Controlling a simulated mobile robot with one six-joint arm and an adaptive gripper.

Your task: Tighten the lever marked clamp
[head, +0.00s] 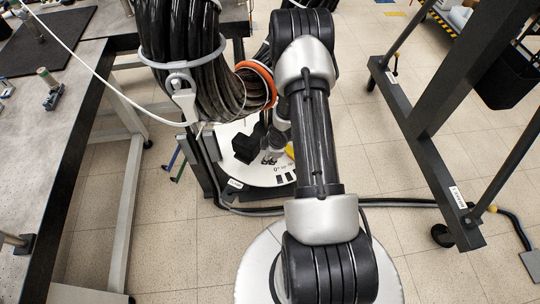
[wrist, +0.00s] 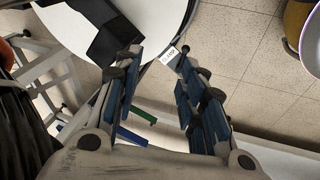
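A small white label (wrist: 170,55) at the edge of the white round plate shows between my fingertips in the wrist view; its print looks like "CLAMP" but is small. A label also shows on the plate's stand in the head view (head: 235,184). Two levers, one green (wrist: 138,115) and one blue (wrist: 131,135), stick out below the plate, seen between my fingers. They also show in the head view, blue (head: 173,158) and green (head: 179,172). I cannot tell which lever the label marks. My gripper (wrist: 158,54) is open and empty, partly hidden by my arm in the head view.
A white round plate (head: 282,177) with a black block (head: 245,149) on it lies near the gripper. A thick black coil bundle (head: 190,60) hangs close by. A grey table (head: 35,150) stands left, a dark frame (head: 430,150) right. Cables cross the floor.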

